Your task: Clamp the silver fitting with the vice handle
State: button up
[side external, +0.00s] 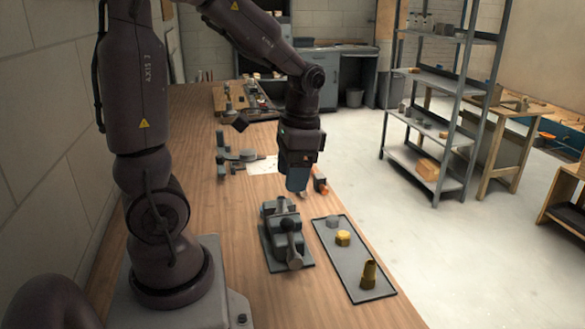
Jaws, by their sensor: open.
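The grey vice (280,222) stands on a dark base plate on the wooden bench. Its handle (294,258), with a rounded end, is on the side nearest the camera. A small silver-grey fitting (333,222) sits at the far end of a dark tray (343,262), to the right of the vice. I cannot tell whether anything is between the vice jaws. My gripper (297,188) points down above and just beyond the vice, apart from it and from the handle. It is open; its fingers are small and seen from the side.
A brass hex fitting (343,238) and a taller brass fitting (368,274) stand on the tray. An orange-ended tool (320,182) lies beyond the vice, close to my gripper. Other grey tools (236,158) and a white sheet lie farther back. The bench left of the vice is clear.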

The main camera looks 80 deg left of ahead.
jog(key=shift+r, duration=0.4)
jog(key=shift+w+f, duration=0.1)
jog(key=shift+f, duration=0.2)
jog(key=c, duration=0.6)
jog(key=w, duration=0.1)
jog(key=w+n, duration=0.1)
jog(key=w+a+f+n, duration=0.1)
jog(key=shift+a+g, duration=0.1)
jog(key=shift+g, duration=0.3)
grip_shut()
jog(key=w+a+r+n, duration=0.15)
jog(key=w+n, duration=0.45)
jog(key=n, duration=1.1)
jog(key=s+f, duration=0.6)
jog(key=f, duration=0.4)
jog(key=shift+s+d+f+g+h, duration=0.3)
jog(key=shift+d+f+g, duration=0.1)
